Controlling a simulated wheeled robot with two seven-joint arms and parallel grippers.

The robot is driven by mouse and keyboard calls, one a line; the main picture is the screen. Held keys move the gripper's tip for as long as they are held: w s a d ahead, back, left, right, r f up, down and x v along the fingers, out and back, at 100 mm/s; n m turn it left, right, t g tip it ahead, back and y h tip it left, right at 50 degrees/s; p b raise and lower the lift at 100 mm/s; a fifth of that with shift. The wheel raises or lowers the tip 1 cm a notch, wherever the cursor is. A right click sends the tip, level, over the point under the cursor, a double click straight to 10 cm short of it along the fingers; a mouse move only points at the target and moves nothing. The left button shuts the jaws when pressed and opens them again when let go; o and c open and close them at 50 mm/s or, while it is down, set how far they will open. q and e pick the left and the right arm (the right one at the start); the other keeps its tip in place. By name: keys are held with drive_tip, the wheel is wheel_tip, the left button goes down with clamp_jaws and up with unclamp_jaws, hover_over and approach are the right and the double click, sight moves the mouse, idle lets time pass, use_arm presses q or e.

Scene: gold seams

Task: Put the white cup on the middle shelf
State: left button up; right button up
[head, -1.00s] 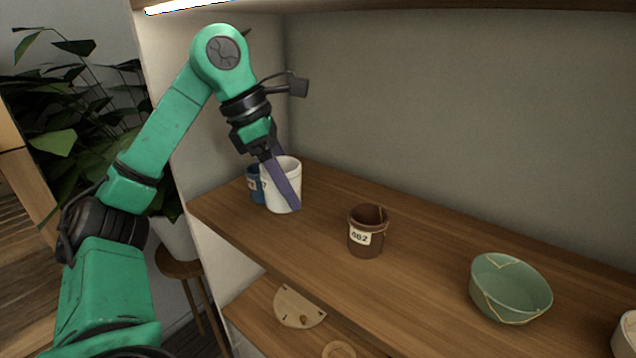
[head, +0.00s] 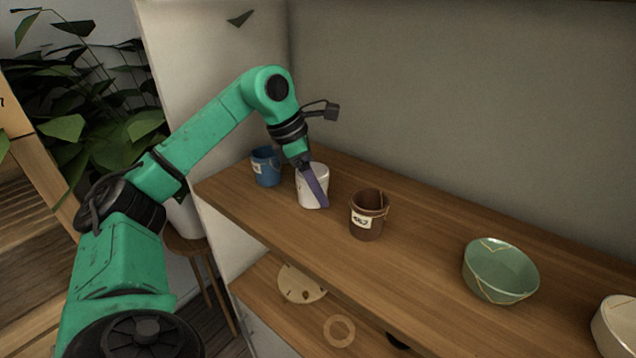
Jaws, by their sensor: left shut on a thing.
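The white cup (head: 307,189) is between the blue cup and the brown cup, at or just above the wooden shelf board; I cannot tell whether its base touches. My left gripper (head: 314,183) comes down from above and is shut on the white cup, with a purple-grey finger along its near outer side. The other finger is hidden. The cup looks about upright. The wooden shelf (head: 300,235) under it runs from left to lower right. My right gripper is not in view.
A labelled blue cup (head: 265,168) stands left of the white cup, and a labelled brown cup (head: 367,216) stands right. A green bowl (head: 499,272) and a pale bowl (head: 614,326) stand further right. A lower shelf (head: 262,270) holds a pale disc and ring.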

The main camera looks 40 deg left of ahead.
use_arm(q)
drive_tip(key=o, duration=1.4)
drive_tip(key=shift+f, duration=0.1)
drive_tip(key=shift+o, duration=0.2)
drive_tip(key=v, duration=0.7)
drive_tip(key=shift+p, duration=0.3)
drive_tip(key=shift+s+a+r, duration=0.1)
drive_tip(key=shift+s+r, duration=0.05)
drive_tip(key=shift+r, duration=0.25)
